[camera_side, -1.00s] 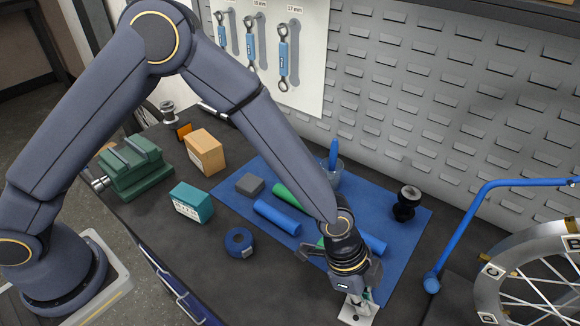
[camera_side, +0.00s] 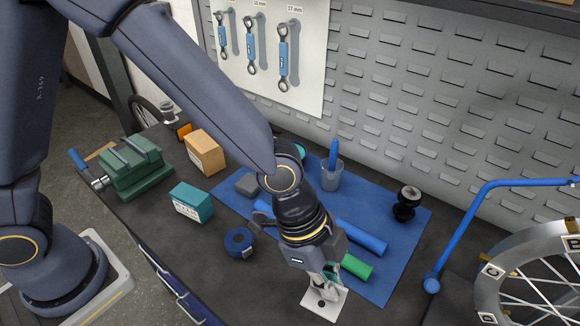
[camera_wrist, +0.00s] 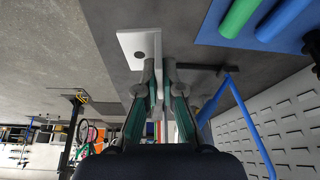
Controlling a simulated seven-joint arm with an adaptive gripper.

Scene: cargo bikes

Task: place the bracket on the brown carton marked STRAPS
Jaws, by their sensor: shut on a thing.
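The bracket (camera_side: 334,306) is a white angled plate with a dark round hole. My gripper (camera_side: 325,281) is shut on it, and the plate hangs below the fingers near the front edge of the bench. In the wrist view the bracket (camera_wrist: 128,42) sticks out past the fingertips (camera_wrist: 159,72), flat part to the left. The brown carton (camera_side: 206,153) stands on the dark bench, back and left of my gripper. A pale label shows on its front, but I cannot read it. Its top looks bare.
A teal box (camera_side: 191,202) and a blue tape roll (camera_side: 239,242) stand between gripper and carton. A green vise (camera_side: 134,170) is left of the carton. The blue mat (camera_side: 385,218) holds tubes, a cup (camera_side: 332,176) and a black spool (camera_side: 406,203).

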